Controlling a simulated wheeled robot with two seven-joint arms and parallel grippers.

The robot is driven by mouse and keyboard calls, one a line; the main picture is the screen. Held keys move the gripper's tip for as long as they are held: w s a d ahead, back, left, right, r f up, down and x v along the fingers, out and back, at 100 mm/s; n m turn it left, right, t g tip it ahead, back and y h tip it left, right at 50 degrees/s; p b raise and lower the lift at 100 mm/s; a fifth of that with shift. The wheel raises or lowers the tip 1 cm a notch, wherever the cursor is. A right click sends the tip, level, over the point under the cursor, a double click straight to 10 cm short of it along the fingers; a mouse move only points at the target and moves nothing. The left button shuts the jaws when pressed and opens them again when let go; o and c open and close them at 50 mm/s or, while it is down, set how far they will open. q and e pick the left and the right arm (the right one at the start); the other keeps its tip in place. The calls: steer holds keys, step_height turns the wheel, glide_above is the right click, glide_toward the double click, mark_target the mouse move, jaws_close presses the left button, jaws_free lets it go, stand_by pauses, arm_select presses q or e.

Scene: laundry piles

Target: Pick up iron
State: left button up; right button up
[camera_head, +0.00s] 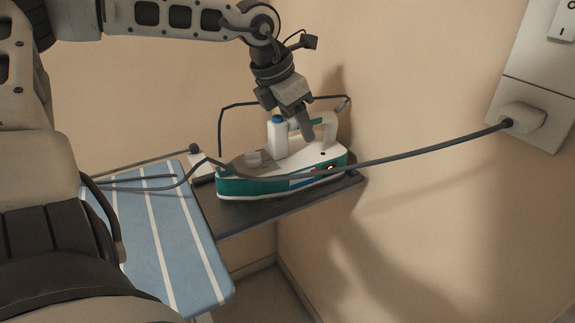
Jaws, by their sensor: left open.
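The iron (260,184) is white and teal, with a white handle on top and a small blue-capped white part at its front. It sits on a dark shelf (250,217) beside the wall. My left gripper (300,126) comes down from above at the iron's handle. Its jaws are open, with one finger in front of the handle; the other finger is partly hidden, and I cannot tell whether it touches the handle. My right gripper is not in view.
A blue striped ironing board (165,240) adjoins the shelf on the left. A dark cord (420,156) runs past the iron to a plug (521,118) in the wall panel at the right. Beige walls stand close behind and to the right.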

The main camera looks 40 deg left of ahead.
arm_select(q)
steer(key=shift+x, duration=0.75)
jaws_close()
steer(key=shift+w+r, duration=0.2)
steer(key=shift+r, duration=0.05)
